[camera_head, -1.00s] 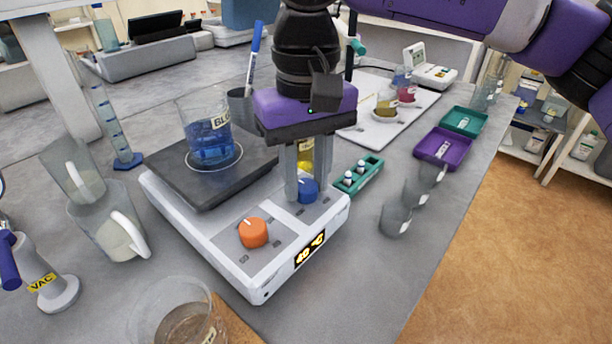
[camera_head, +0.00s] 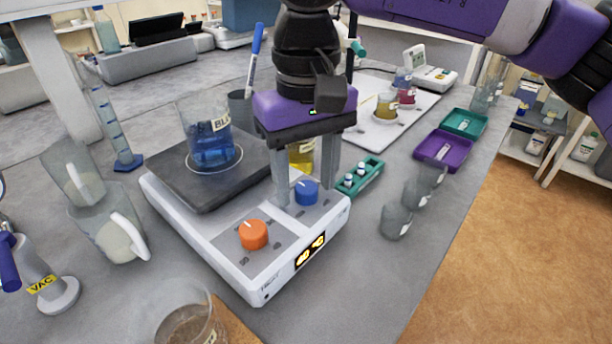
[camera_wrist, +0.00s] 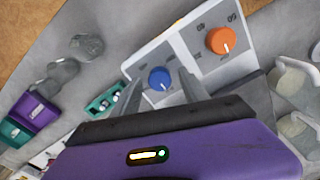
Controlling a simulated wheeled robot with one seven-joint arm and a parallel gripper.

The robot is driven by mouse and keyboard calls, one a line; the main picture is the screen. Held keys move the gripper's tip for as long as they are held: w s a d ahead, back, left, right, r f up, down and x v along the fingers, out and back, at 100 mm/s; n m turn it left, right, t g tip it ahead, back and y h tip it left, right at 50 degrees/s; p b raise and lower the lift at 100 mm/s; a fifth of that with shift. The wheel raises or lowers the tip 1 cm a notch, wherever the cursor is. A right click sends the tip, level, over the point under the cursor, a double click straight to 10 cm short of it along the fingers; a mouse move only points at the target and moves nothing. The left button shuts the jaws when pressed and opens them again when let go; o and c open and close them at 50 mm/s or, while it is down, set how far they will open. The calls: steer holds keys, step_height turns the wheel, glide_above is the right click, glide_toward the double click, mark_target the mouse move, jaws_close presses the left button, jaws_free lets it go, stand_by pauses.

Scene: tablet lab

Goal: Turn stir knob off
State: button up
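A white hotplate stirrer (camera_head: 190,225) stands on the grey bench with two knobs on its front panel. The blue knob (camera_head: 306,192) is on the right and the orange knob (camera_head: 253,234) on the left. In the wrist view, the blue knob (camera_wrist: 160,78) shows a white mark pointing down towards my gripper, and the orange knob (camera_wrist: 221,41) is to its upper right. My gripper (camera_head: 304,198) is open, pointing down over the blue knob. One finger is on each side, with gaps visible. Which knob is labelled stir is unreadable.
A beaker of blue liquid (camera_head: 210,148) sits on the hotplate's dark top plate. A yellow-liquid vessel (camera_head: 302,157) stands behind my fingers. A green vial rack (camera_head: 361,175) and clear cups (camera_head: 396,222) are to the right. Jugs (camera_head: 112,233) stand left.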

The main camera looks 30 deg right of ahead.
mark_target(307, 188)
steer(key=shift+r+p, duration=0.55)
steer(key=shift+r, duration=3.35)
steer(key=shift+s, duration=0.1)
